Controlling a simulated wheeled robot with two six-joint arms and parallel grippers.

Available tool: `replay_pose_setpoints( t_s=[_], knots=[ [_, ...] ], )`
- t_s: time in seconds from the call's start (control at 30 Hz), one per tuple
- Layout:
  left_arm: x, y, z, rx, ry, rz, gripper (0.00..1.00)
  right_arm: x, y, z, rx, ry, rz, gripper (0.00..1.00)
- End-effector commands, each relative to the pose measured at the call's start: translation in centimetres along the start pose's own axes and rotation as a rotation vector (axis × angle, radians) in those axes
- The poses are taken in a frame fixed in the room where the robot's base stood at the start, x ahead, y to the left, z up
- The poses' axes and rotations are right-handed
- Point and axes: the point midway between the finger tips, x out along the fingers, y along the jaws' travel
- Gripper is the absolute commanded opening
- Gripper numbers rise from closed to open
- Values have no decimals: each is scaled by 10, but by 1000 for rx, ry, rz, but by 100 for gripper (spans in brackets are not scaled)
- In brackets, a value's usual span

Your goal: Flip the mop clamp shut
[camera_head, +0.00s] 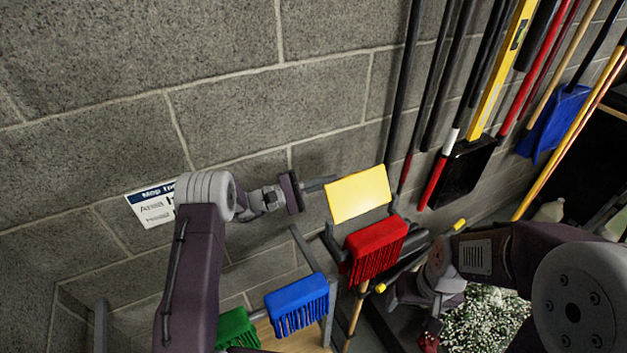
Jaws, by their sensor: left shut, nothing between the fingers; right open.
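A fluffy white-green mop head (487,322) is at the lower right, partly behind my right arm. A small red part (430,335) at its left edge may belong to the mop clamp; most of it is hidden, so I cannot tell whether it is open or shut. My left gripper (322,184) is shut and empty, its fingers pointing right, close to the left edge of a yellow block (358,194). I cannot tell if they touch. My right gripper (425,302) is open, low beside the mop head and above the red part, its fingers mostly hidden.
Red (377,247), blue (297,304) and green (236,329) brushes stand in a row below the yellow block. Several long handles and a yellow level (502,70) lean on the block wall. A blue dustpan (557,122) hangs at right. A white sign (155,208) is at left.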

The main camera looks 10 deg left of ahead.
Motion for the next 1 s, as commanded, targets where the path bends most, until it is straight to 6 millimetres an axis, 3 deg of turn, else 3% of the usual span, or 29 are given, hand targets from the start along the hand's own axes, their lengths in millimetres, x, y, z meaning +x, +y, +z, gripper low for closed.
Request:
replay_pose_setpoints(
  t_s=[0.23, 1.0],
  knots=[
    [24, 0, 0, -1, 0, 0, 0, -9, 0, -1, 0, 0, 0, 78],
    [26, 2, 6, 73, 1, -19, 0, 1, 0, 0, 0, 0, 0, 78]
  ],
)
